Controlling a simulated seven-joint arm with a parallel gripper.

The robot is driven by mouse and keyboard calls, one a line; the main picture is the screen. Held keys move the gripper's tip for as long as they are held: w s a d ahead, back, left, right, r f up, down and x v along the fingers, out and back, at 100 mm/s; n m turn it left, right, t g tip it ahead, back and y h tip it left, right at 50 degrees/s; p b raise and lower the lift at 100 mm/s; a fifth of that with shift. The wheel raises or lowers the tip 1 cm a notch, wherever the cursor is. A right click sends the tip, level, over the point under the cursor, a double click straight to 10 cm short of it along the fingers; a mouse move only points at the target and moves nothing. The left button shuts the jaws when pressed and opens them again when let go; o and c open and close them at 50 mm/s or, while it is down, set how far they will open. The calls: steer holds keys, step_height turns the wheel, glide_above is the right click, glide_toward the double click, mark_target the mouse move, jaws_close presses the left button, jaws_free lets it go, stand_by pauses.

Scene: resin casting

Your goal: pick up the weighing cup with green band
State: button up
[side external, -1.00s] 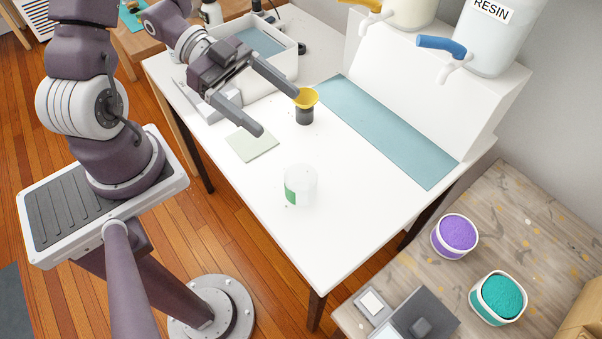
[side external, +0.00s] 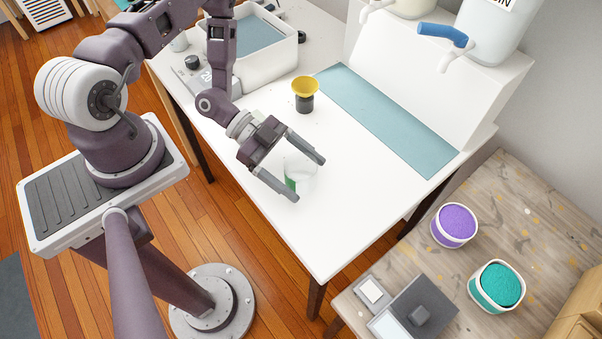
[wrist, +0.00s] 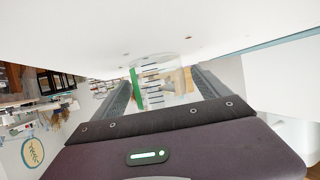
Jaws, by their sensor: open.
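The weighing cup with green band (side external: 300,175) is clear and stands on the white table. Its green band (side external: 290,184) shows on its left side. My gripper (side external: 311,180) is open, with one finger on each side of the cup in the side view. In the wrist view the cup (wrist: 158,78) shows between the two fingers (wrist: 160,90), with its green band to the left. The fingers hide part of the cup in the side view. I cannot tell whether either finger touches it.
A dark cup with a yellow funnel (side external: 305,92) stands behind my gripper. A blue-green mat (side external: 390,125) lies along the dispenser stand (side external: 430,85). A white tub (side external: 262,60) stands at the back left. The table's front part (side external: 325,235) is clear.

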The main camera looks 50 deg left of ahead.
steer(key=c, duration=1.4)
